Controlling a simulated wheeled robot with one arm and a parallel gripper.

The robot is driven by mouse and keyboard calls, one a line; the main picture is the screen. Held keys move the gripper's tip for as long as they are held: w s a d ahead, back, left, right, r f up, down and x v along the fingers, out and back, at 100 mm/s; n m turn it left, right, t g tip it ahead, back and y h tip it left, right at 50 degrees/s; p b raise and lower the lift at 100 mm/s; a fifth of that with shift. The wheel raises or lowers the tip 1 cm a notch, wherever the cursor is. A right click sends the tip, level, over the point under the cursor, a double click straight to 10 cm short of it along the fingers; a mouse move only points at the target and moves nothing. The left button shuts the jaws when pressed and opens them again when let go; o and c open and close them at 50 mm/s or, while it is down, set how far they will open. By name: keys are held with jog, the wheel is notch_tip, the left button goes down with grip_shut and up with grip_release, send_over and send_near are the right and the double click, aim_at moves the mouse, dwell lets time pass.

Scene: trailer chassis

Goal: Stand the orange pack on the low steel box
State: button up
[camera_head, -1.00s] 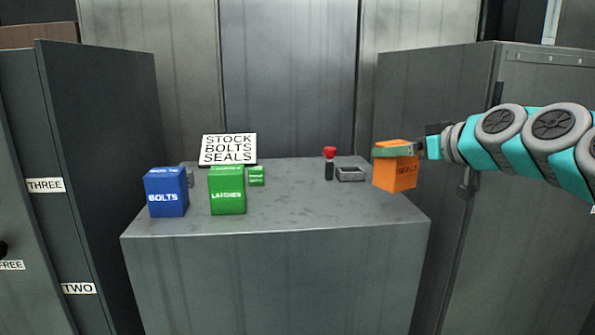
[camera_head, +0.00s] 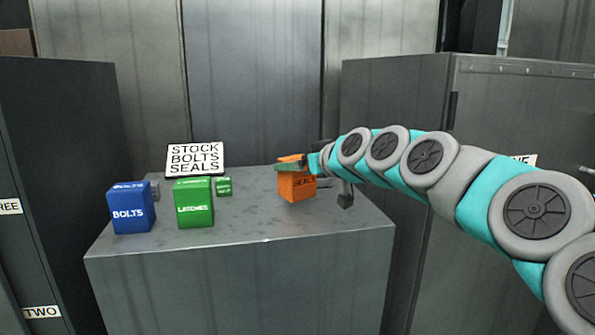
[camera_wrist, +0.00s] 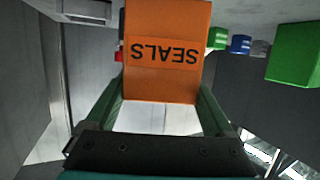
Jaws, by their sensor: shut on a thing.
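The orange pack (camera_head: 296,187), labelled SEALS, is held in my gripper (camera_head: 290,165) over the right part of the grey steel box top (camera_head: 245,222). In the wrist view the pack (camera_wrist: 162,80) fills the space between my two green fingers, its label upside down. My gripper (camera_wrist: 163,95) is shut on it. In the head view the pack looks upright. Whether its bottom touches the steel top or hangs just above it, I cannot tell.
A blue BOLTS pack (camera_head: 131,208), a green LATCHES pack (camera_head: 194,204) and a small green box (camera_head: 224,187) stand on the left half. A white sign (camera_head: 195,159) stands behind them. A tall dark cabinet (camera_head: 450,210) is at right. The middle of the top is clear.

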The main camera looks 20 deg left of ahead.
jog(key=shift+f, duration=0.95)
jog(key=shift+f, duration=0.2)
jog(key=o, duration=1.4)
jog(key=shift+r, duration=0.15)
jog(key=shift+s+d+r, duration=0.1)
jog(key=shift+d, duration=0.05)
jog(key=shift+b+v, duration=0.55)
jog(key=shift+v, duration=5.3)
